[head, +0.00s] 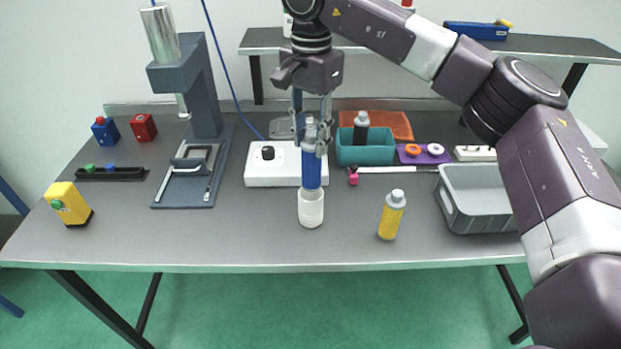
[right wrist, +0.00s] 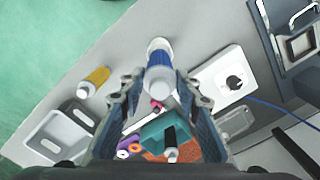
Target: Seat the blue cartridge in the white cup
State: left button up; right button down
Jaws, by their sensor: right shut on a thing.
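The blue cartridge (head: 310,170) is upright in my right gripper (head: 311,138), which is shut on its upper part. The cartridge's lower end meets the mouth of the white cup (head: 311,209) on the table; I cannot tell how deep it sits inside. In the right wrist view the blue cartridge (right wrist: 159,62) lies between the fingers of my right gripper (right wrist: 160,90), with the white cup (right wrist: 159,45) just beyond it. My left gripper is not in view.
A yellow bottle (head: 391,215) stands right of the cup, and a grey bin (head: 478,198) is further right. A white box with a black knob (head: 272,165) is close behind left. A teal tray (head: 366,155) is behind right. A grey press (head: 190,110) stands at left.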

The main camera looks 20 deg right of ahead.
aim_at(310, 174)
notch_tip(310, 174, down, 6)
jog(key=shift+f+p, duration=0.1)
jog(key=shift+p, duration=0.45)
jog(key=shift+f+p, duration=0.5)
jog(key=shift+f, duration=1.8)
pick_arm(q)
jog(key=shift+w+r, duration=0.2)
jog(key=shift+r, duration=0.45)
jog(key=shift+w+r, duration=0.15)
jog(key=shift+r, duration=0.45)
pick_arm(e)
jog(key=c, duration=1.4)
grip_release()
jog(key=shift+c, duration=0.2)
jog(key=shift+r, duration=0.15)
jog(key=shift+r, duration=0.35)
pick_arm(q)
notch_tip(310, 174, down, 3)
jog(key=b, duration=0.3)
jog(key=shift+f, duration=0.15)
pick_arm(e)
notch_tip(310, 174, up, 11)
jog(key=shift+r, duration=0.1)
jog(key=shift+s, duration=0.1)
